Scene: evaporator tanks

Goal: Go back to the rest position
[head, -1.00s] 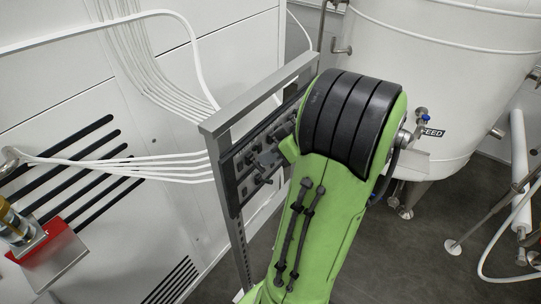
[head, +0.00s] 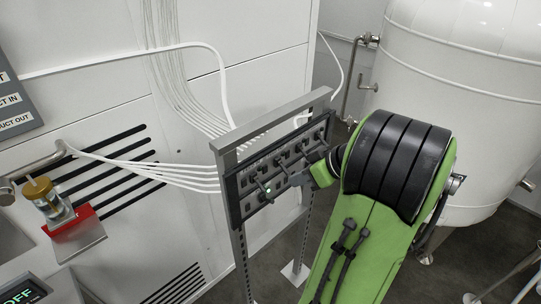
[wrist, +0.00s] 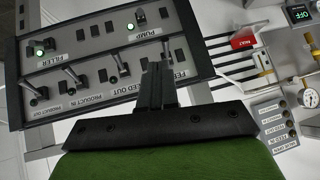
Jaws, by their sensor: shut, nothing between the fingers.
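My green arm with its black-ringed joint reaches up from the bottom right of the head view. My gripper (head: 298,179) is small there, close in front of the control panel (head: 232,197). In the wrist view my gripper (wrist: 157,85) is dark and shut, with nothing between its fingers. It overlaps the lower right of the control panel (wrist: 92,48) and hides part of a label. I cannot tell whether it touches the panel. The panel carries several toggle switches, with lit green lamps by the FILLER and PUMP labels.
A grey metal frame (head: 225,142) holds the panel. A large white tank (head: 455,90) stands at the right. At the left, a brass-topped valve (head: 42,195) sits by a red tag (head: 72,222). White pipes run along the wall. Dark floor shows between frame and tank.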

